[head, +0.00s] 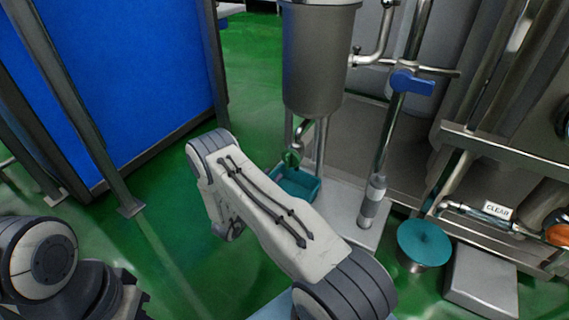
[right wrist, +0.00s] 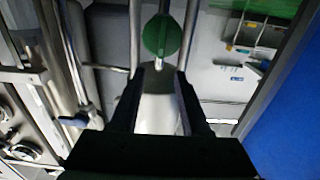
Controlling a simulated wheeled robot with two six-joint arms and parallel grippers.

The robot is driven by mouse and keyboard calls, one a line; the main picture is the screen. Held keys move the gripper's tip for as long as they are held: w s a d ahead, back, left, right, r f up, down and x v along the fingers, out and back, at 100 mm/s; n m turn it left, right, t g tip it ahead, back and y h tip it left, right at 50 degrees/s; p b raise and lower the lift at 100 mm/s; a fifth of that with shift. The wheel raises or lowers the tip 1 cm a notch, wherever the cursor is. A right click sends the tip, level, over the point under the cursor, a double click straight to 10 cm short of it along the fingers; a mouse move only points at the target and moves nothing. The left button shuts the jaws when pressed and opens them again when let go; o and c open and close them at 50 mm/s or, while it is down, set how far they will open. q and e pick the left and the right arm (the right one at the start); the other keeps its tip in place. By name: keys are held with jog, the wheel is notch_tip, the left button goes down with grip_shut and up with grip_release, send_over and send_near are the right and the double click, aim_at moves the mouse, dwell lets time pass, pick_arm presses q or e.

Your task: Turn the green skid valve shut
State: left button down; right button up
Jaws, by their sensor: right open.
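The green skid valve (head: 291,158) sits under the outlet of the steel tank, small and partly dark in the head view. In the right wrist view, a rounded green handle (right wrist: 161,36) stands just beyond my fingertips, in line with the gap between them. My right gripper (right wrist: 160,70) is open, with one finger on each side of the gap. The handle looks apart from both fingers; the exact distance is unclear. In the head view my right forearm hides most of that gripper. Part of my left arm shows at the lower left, but its gripper does not.
The steel tank (head: 320,65) stands above a teal tray (head: 299,183). A blue valve handle (head: 412,83) is on piping to the right. A teal round-topped stand (head: 424,242) and a CLEAR sign (head: 497,210) are farther right. Green floor is open beside the blue panel (head: 125,75).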

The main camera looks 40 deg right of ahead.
aim_at(287, 158)
jog(key=b+x, duration=0.4)
jog(key=x, duration=0.4)
jog(key=shift+w+d+f, duration=0.1)
jog(key=shift+w+d, duration=0.1)
jog(key=shift+d, duration=0.05)
jog(key=shift+w+d, duration=0.25)
jog(key=shift+d, duration=0.25)
grip_shut()
